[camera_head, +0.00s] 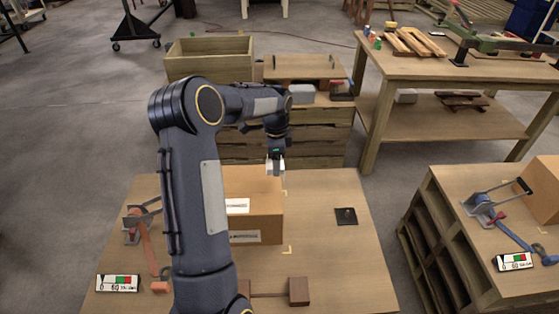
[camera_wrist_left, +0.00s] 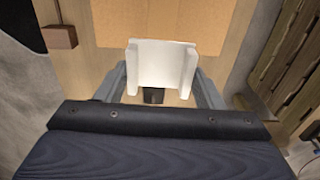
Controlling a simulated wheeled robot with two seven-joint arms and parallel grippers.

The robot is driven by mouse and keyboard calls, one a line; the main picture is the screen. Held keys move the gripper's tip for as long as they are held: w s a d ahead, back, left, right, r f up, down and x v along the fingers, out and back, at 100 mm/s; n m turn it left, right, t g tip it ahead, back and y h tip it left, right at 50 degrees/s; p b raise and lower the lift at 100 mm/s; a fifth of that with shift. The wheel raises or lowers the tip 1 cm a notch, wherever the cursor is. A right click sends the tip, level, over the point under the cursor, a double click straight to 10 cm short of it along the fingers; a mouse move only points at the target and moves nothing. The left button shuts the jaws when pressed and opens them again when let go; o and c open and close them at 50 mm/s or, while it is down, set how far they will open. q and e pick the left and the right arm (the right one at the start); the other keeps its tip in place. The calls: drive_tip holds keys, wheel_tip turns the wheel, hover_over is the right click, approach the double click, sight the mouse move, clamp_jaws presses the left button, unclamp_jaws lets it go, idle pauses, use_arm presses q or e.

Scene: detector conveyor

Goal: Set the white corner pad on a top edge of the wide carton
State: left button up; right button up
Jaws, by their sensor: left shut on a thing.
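The wide carton (camera_head: 265,212) is a brown box with white labels, standing on the near table. My left arm crosses in front of its left part and hides it. My left gripper (camera_head: 275,160) is above the carton's far right area, pointing down. It is shut on the white corner pad (camera_head: 275,169). In the left wrist view, the white angled pad (camera_wrist_left: 164,64) sits between the two grey fingers of my left gripper (camera_wrist_left: 160,82), beside the carton's brown top (camera_wrist_left: 160,25). I cannot tell whether the pad touches the carton. My right gripper is not in view.
An orange strap with a ratchet (camera_head: 140,225) and a gauge card (camera_head: 118,283) lie on the table's left. A black plate (camera_head: 346,216) lies right of the carton, a brown block (camera_head: 298,291) in front. A wooden crate (camera_head: 210,58) stands behind. The table's right side is mostly clear.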

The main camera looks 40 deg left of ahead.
use_arm(q)
drive_tip(key=b, duration=0.3)
hover_over(276, 187)
drive_tip(key=shift+f, duration=2.4)
drive_tip(key=shift+f+b, duration=1.2)
drive_tip(key=shift+f, duration=1.1)
drive_tip(key=o, duration=1.1)
drive_tip(key=shift+r, duration=3.95)
drive_tip(key=shift+d+p, duration=0.1)
drive_tip(key=shift+p, duration=0.2)
